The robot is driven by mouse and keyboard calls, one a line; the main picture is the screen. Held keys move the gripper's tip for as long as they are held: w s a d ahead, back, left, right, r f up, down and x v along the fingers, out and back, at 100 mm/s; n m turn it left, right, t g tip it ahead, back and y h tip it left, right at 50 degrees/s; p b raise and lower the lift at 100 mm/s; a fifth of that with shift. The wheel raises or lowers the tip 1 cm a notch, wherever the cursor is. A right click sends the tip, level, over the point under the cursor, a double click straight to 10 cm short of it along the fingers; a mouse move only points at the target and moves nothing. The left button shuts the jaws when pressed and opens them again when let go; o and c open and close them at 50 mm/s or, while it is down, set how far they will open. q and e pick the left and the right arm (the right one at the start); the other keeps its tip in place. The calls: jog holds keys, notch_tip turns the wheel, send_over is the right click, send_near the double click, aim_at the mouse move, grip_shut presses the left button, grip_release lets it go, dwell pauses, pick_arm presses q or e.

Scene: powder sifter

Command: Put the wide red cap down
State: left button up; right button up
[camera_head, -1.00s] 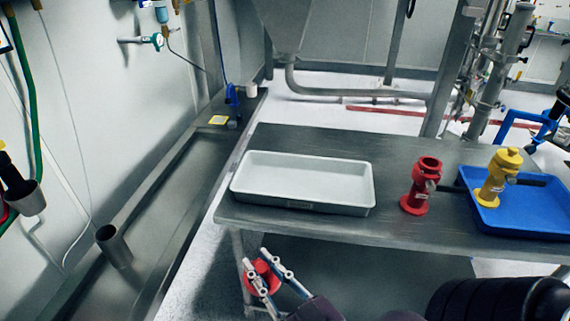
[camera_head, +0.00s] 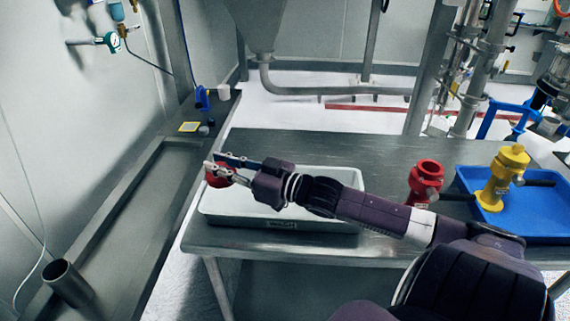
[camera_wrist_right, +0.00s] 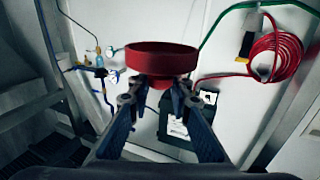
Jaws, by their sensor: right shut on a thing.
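My right gripper (camera_head: 222,167) is shut on the wide red cap (camera_head: 216,178) in the head view. It holds the cap above the left end of the white tray (camera_head: 290,224); the head view does not settle whether the cap is over the tray or just past its left edge. In the right wrist view the cap (camera_wrist_right: 161,58) sits between the fingertips of the gripper (camera_wrist_right: 160,88), with its wide rim on top. My left gripper is not in view.
The tray stands on a steel table (camera_head: 300,145). A red sifter-like fitting (camera_head: 425,182) stands right of the tray, behind my arm. A yellow one (camera_head: 503,178) stands in a blue tray (camera_head: 545,205). The table behind the white tray is clear.

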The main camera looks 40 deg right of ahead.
jog(key=w+d+r+m+h+b, duration=0.15)
jog(key=w+d+r, duration=0.35)
jog(key=d+r, duration=0.5)
pick_arm(q)
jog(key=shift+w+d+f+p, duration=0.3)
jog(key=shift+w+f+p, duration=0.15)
jog(key=shift+p, duration=0.1)
pick_arm(e)
notch_tip(320, 180, down, 18)
jog(key=a, duration=0.1)
jog(key=shift+a+r+t+h, duration=0.15)
jog(key=shift+a+t+h, duration=0.15)
jog(key=shift+a+h, duration=0.1)
jog(key=shift+s, duration=0.15)
jog(key=shift+f, duration=0.6)
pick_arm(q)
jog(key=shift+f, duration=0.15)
pick_arm(e)
jog(key=o, duration=0.9)
jog(key=shift+o, duration=0.2)
